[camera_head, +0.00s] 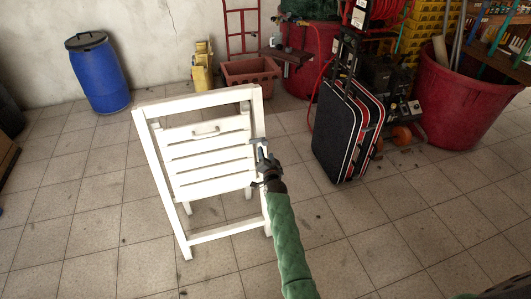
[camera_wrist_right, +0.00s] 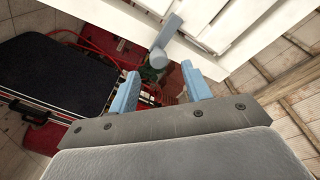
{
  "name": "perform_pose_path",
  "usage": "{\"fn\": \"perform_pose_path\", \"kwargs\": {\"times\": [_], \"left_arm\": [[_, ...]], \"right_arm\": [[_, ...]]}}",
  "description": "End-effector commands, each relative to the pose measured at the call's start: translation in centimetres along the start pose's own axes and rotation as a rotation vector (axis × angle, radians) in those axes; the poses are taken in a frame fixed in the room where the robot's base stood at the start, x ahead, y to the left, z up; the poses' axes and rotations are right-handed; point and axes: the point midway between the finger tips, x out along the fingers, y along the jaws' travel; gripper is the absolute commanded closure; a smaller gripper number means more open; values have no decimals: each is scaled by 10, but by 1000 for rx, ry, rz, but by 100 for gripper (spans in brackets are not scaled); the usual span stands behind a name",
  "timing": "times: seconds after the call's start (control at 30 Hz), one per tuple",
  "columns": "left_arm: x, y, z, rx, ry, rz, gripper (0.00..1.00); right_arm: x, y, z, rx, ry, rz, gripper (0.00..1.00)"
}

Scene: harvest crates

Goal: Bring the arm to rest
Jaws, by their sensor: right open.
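My right arm, in a green sleeve, reaches up from the bottom of the head view. Its right gripper (camera_head: 262,158) is beside the right edge of a white slatted wooden folding piece (camera_head: 208,233), which stands upright on the floor. In the wrist view the right gripper (camera_wrist_right: 160,90) has its two light-blue fingers apart, with nothing held between them. A blue-grey part with a round end (camera_wrist_right: 158,57) shows just beyond the fingertips, against the white slats (camera_wrist_right: 225,25). I cannot tell whether it touches the gripper. My left gripper is not in view.
A black suitcase (camera_head: 343,135) stands right of the white piece. A large red tub (camera_head: 460,100) is at the right. A blue barrel (camera_head: 98,78), a yellow object (camera_head: 202,70) and a terracotta planter (camera_head: 250,76) stand near the wall. The front tiled floor is clear.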

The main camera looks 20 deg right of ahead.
Motion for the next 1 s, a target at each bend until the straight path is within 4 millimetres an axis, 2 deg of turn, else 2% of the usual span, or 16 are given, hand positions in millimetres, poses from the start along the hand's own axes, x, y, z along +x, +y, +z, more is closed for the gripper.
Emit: {"fn": "perform_pose_path", "kwargs": {"times": [0.6,0.67,0.87,1.0], "left_arm": [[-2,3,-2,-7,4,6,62],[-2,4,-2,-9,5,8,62],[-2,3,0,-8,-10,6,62],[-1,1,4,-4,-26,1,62]], "right_arm": [[-2,0,1,-20,-5,2,51],[-2,3,7,-38,-35,14,51],[-8,16,40,-126,-242,84,51],[-17,4,40,-210,-396,114,51]]}}
